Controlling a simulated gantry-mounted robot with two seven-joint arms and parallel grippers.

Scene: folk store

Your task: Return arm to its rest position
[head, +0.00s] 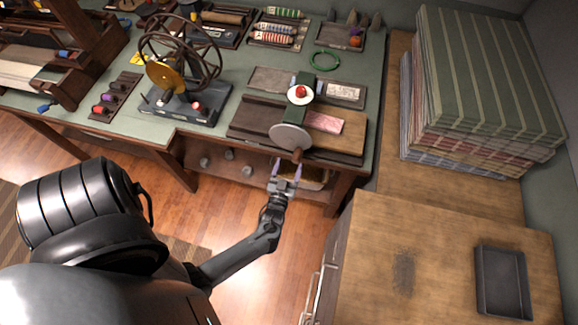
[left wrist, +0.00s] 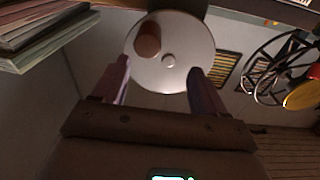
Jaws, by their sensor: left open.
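My left gripper (head: 286,171) is open and empty, just in front of the table's front edge in the head view. In the left wrist view its two fingers (left wrist: 160,80) stand apart, with nothing between their tips. Ahead of them is a round pale metal disc (left wrist: 178,70) with a brown handle knob (left wrist: 148,39). In the head view the disc (head: 287,136) sits on the front of a dark green machine, and its knob (head: 298,156) is just above my fingertips. I cannot tell whether they touch. My right gripper is not in view.
The green worktable (head: 215,128) holds a spoked wheel device (head: 180,55), trays and a green ring (head: 324,61). At right are stacked striped fabrics (head: 485,75) and a wooden cabinet top (head: 440,235) with an empty dark tray (head: 503,282). Open floor lies below my gripper.

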